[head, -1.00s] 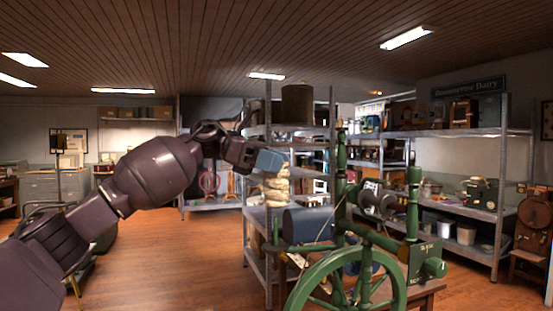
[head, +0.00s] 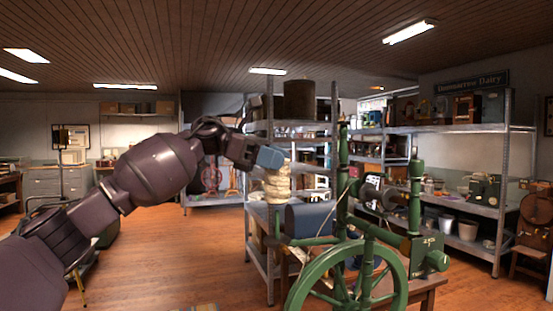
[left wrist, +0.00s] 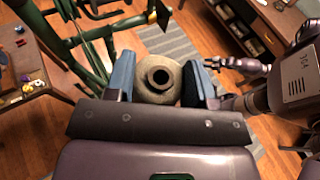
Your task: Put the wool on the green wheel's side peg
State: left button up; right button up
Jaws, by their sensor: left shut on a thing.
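The wool (head: 278,184) is a cream, ridged, upright bundle in the head view. My left gripper (head: 268,158) is shut on its upper end. In the left wrist view the wool (left wrist: 158,88) shows end-on with a dark hole, between the two blue fingertips (left wrist: 165,82). The green spinning wheel (head: 348,285) stands at the right front. A short green side peg (head: 277,224) rises at its left, just below the wool; whether they touch I cannot tell. My right gripper (left wrist: 243,66) shows small at the right of the left wrist view; its opening is unclear.
A blue-grey drum (head: 308,219) lies close right of the peg. A metal shelf (head: 257,245) stands behind the wheel, with more shelving (head: 490,208) at the right. Wooden floor (head: 165,270) is clear at the left front.

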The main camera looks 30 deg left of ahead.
aim_at(276, 193)
jog(key=shift+w+a+r, duration=0.1)
jog(key=shift+w+r, duration=0.1)
jog(key=shift+r, duration=0.05)
pick_arm(q)
jog(key=shift+f+b, duration=0.4)
jog(key=shift+f, duration=1.05)
jog(key=shift+f+b, duration=0.4)
jog(key=shift+b, duration=0.05)
jog(key=shift+f+b, duration=0.35)
jog(key=shift+f, duration=0.45)
jog(key=shift+f+b, duration=0.4)
jog(key=shift+f, duration=0.65)
pick_arm(e)
jog(key=shift+g, duration=0.3)
jog(key=shift+s+f, duration=0.3)
jog(key=shift+f, duration=0.55)
jog(key=shift+s+f, duration=0.35)
jog(key=shift+f, duration=0.5)
jog(key=shift+s+f, duration=0.3)
jog(key=shift+f, duration=0.55)
jog(key=shift+w+r, duration=0.1)
jog(key=shift+w, duration=0.05)
